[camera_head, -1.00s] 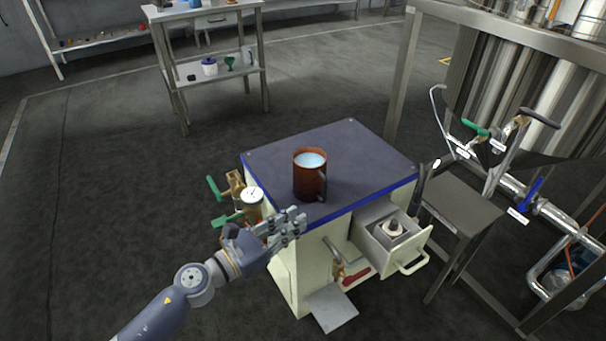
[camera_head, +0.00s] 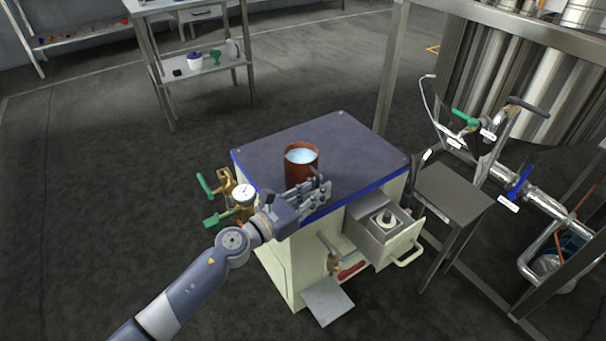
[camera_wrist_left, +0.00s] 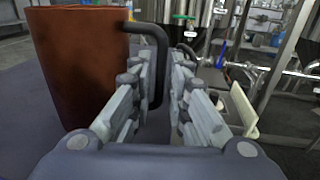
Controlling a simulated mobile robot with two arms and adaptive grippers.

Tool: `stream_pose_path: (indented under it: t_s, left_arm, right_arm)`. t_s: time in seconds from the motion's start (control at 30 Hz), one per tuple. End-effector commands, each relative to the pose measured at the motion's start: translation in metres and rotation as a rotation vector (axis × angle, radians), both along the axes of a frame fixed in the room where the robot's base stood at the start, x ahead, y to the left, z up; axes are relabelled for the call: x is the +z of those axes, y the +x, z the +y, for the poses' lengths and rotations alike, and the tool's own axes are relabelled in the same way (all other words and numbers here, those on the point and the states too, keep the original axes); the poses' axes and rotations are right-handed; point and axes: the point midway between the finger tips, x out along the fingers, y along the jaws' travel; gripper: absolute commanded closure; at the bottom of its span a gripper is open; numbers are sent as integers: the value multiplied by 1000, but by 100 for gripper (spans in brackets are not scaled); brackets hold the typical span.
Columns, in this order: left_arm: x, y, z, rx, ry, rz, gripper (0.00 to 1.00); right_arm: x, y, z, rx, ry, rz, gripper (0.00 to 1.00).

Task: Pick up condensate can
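The condensate can appears to be the reddish-brown can (camera_head: 301,170) with pale blue liquid in it, standing upright on the cabinet top. In the left wrist view the can (camera_wrist_left: 80,65) fills the left side. Its dark handle (camera_wrist_left: 158,50) reaches to the right, between the two fingers or just beside the left one. My left gripper (camera_head: 322,190) is at the near right side of the can, by the handle. In the wrist view the fingers of this gripper (camera_wrist_left: 165,75) are apart, with no clear grip on the handle. My right gripper is not in view.
The cabinet top (camera_head: 345,140) has free room behind and right of the can. A pressure gauge (camera_head: 243,194) and green-handled valves are at its left side. An open drawer (camera_head: 385,240) juts out at the front right. A metal stand (camera_head: 452,190) and piping are to the right.

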Motion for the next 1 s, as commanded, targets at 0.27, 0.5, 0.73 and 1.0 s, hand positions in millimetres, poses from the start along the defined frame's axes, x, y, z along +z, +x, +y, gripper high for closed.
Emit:
stream_pose_path:
  t_s: [0.27, 0.5, 0.73, 1.0]
  left_arm:
    - [0, 3, -4, 0, 0, 0, 84]
    - [0, 3, -3, 0, 1, 1, 100]
    - [3, 4, -3, 0, -1, -5, 100]
    - [7, 6, 0, 1, -1, -5, 100]
  right_arm:
    - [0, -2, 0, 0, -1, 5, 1]
    - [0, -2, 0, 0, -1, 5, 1]
    - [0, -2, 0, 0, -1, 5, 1]
    - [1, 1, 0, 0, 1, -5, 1]
